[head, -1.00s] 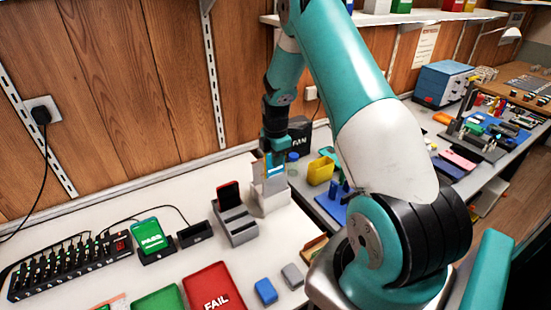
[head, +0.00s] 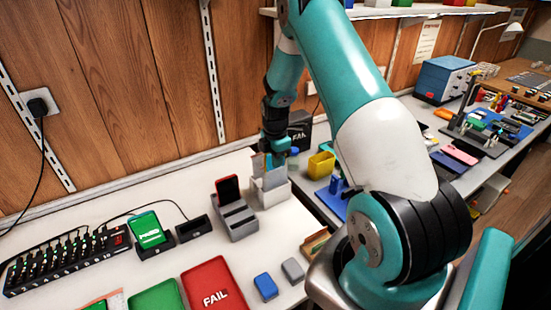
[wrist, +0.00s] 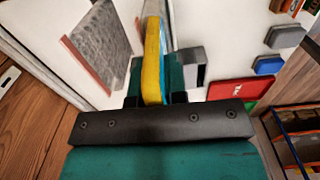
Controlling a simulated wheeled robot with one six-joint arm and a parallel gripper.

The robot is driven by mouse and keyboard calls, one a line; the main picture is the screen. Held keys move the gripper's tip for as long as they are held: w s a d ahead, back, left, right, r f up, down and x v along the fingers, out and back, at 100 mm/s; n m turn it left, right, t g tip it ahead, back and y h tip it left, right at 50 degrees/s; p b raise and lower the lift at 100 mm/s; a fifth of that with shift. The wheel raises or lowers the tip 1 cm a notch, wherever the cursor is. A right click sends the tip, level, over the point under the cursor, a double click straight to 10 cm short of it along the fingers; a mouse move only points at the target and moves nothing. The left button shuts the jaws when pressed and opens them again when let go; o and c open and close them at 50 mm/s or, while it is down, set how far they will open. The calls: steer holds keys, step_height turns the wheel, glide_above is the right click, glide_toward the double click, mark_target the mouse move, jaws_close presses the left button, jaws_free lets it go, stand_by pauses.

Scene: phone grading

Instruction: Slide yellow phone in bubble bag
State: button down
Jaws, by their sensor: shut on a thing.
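My gripper (wrist: 153,98) is shut on the yellow phone (wrist: 152,65), which shows edge-on between the jaws in the wrist view. In the head view my gripper (head: 272,162) is above and close against a white stand (head: 273,194) at the back of the bench. A pale sheet that looks like the bubble bag (head: 267,182) stands upright in that stand. The phone's far end lies near something pale in the wrist view. I cannot tell whether any of it is inside the bag. The phone is hidden or too small to make out in the head view.
A grey slotted dock (head: 236,220) holding a dark phone stands just left of the white stand. Red (head: 215,287) and green (head: 157,297) trays lie in front. A yellow bin (head: 321,165) is to the right. The wooden wall (head: 130,90) is close behind.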

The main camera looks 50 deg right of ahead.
steer(key=shift+f+b, duration=0.3)
steer(key=shift+f, duration=0.25)
steer(key=c, duration=1.1)
jaws_free()
steer(key=shift+r, duration=0.1)
steer(key=shift+r+p, duration=2.6)
steer(key=shift+r, duration=0.95)
